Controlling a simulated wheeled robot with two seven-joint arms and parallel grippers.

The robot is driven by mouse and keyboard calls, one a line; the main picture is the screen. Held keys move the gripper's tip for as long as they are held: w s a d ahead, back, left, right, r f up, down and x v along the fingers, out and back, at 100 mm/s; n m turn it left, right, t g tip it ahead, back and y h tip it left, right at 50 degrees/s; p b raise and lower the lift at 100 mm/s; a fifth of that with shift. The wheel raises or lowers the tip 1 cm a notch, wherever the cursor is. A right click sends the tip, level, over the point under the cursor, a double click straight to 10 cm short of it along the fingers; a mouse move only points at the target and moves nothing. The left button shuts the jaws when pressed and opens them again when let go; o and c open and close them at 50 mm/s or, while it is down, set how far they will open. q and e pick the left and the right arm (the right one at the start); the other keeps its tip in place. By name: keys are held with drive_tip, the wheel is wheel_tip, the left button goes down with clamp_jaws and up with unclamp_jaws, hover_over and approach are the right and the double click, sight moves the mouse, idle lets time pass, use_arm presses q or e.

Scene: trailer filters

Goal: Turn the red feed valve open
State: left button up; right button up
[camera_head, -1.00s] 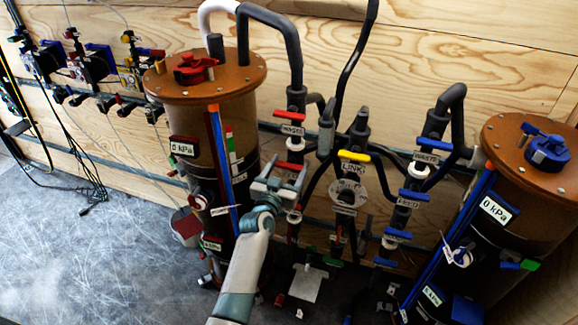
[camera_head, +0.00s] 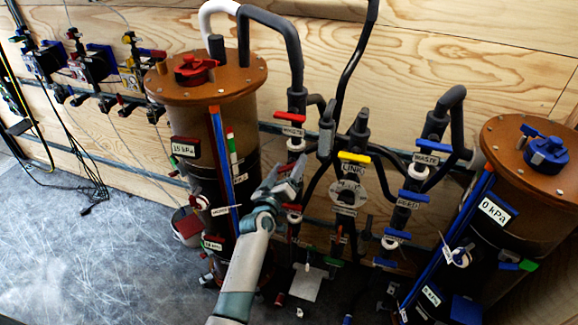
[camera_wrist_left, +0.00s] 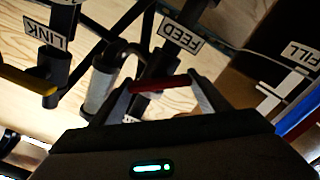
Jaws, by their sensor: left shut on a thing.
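The red feed valve handle (camera_wrist_left: 158,84) lies between the two fingers of my left gripper (camera_wrist_left: 160,92) in the left wrist view, just below a FEED label (camera_wrist_left: 180,38). The gripper is shut on it. In the head view my left gripper (camera_head: 285,176) is at the pipe column right of the left brown-lidded tank (camera_head: 207,86). Its fingers hide the handle there. A display (camera_head: 185,147) on that tank appears to read 15 kPa. My right gripper is not in view.
A red-handled WASTE valve (camera_head: 289,117) is above my left gripper. The yellow LINK handle (camera_head: 354,157) and blue FEED handle (camera_head: 413,196) are to the right. The right tank (camera_head: 530,160) reads 0 kPa. Tubes and a FILL label (camera_wrist_left: 300,52) crowd the area.

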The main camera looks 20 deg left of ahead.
use_arm(q)
drive_tip(key=n, duration=0.5)
drive_tip(key=shift+n, duration=0.4)
drive_tip(key=n, duration=0.5)
drive_tip(key=shift+f+p, duration=0.2)
drive_tip(key=shift+p, duration=0.15)
drive_tip(key=o, duration=1)
drive_tip(key=shift+o, duration=0.2)
drive_tip(key=shift+a, duration=0.1)
drive_tip(key=shift+s, duration=0.1)
drive_tip(key=shift+s+p, duration=0.3)
drive_tip(key=shift+s, duration=0.2)
drive_tip(key=s+p, duration=0.3)
drive_tip(key=s, duration=1.3)
drive_tip(key=shift+a, duration=0.3)
